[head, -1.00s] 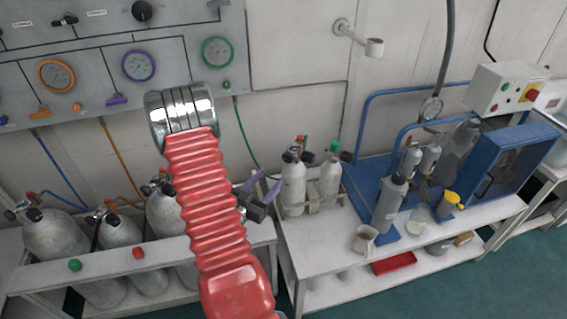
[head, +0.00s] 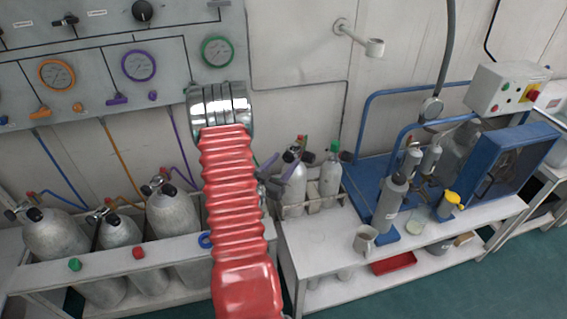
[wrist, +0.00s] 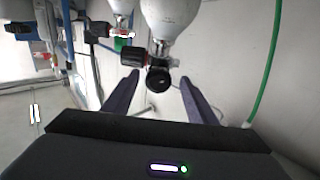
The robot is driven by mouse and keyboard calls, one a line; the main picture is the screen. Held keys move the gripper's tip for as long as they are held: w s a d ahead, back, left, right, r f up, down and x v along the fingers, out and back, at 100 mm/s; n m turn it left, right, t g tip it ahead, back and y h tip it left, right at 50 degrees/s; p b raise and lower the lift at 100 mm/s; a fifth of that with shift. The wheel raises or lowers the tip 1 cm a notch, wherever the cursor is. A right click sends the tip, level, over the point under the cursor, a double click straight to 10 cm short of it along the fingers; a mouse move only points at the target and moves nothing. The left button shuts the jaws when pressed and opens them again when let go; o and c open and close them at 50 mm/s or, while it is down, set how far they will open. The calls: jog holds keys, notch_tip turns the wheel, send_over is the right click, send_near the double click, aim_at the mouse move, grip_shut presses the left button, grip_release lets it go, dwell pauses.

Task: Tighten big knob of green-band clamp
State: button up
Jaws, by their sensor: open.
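In the wrist view a round black knob (wrist: 158,79) faces me on the valve of a pale grey cylinder (wrist: 172,17). I take it for the clamp's big knob; no green band is clear there. A smaller black and red knob (wrist: 133,58) sticks out to its left. My gripper (wrist: 159,84) is open, its two dark purple fingers either side of the black knob, without clear contact. In the head view my gripper (head: 274,173) is beside the left of two upright cylinders (head: 293,187), partly hidden by my red arm. The valve (head: 292,156) there looks small.
A second cylinder with a green top (head: 331,178) stands close on the right. A green hose (wrist: 265,75) runs along the right of the wrist view.

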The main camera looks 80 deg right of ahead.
jog(key=shift+c, duration=0.3)
jog(key=c, duration=1)
jog(key=shift+m, duration=2.1)
jog(key=o, duration=1.1)
jog(key=shift+c, duration=0.2)
